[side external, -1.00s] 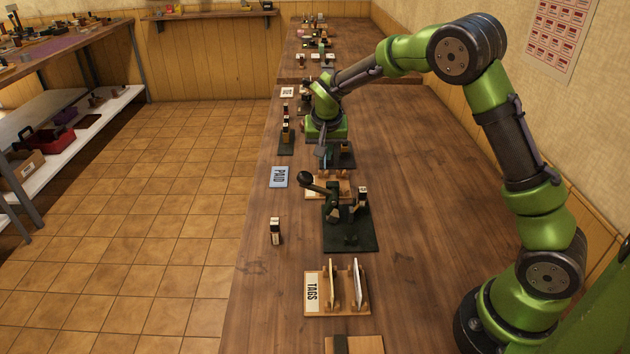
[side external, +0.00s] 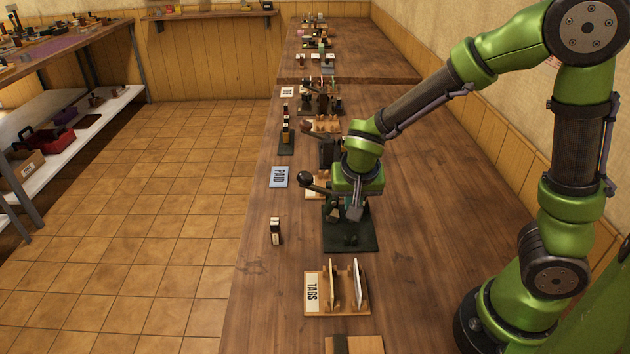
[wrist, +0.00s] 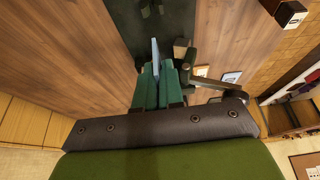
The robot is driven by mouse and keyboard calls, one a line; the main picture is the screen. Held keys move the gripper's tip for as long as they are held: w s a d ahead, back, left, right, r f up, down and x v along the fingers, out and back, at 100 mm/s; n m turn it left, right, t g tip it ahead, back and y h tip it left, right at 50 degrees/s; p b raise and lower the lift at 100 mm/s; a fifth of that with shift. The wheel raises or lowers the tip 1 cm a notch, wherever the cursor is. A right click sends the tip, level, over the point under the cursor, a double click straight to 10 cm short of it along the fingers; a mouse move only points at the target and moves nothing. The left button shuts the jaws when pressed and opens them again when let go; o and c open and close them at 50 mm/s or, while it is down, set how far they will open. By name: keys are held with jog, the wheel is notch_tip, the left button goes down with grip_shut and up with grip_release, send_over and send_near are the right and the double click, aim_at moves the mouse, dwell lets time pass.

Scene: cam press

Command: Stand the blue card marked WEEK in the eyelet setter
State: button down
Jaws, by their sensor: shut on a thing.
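My gripper (wrist: 160,80) is shut on a thin blue card (wrist: 155,52), seen nearly edge-on between the teal fingers in the wrist view; its lettering cannot be read. In the side view my gripper (side external: 356,213) hangs over a press with a dark green base (side external: 350,240) and a ball-ended lever (side external: 305,177). The press base also shows in the wrist view (wrist: 172,22), just beyond the card. I cannot tell whether the card touches the press. No label shows that this press is the eyelet setter. The arm hides part of the press.
A blue PAID card (side external: 279,177) lies at the bench's left edge. A wooden TAGS rack (side external: 335,306) with upright cards stands nearer the camera. More presses line the far bench. The right side is bare.

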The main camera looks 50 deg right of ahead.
jog(key=shift+f, duration=0.15)
jog(key=shift+f, duration=2.8)
jog(key=c, duration=0.6)
grip_release()
jog(key=shift+r, duration=3.55)
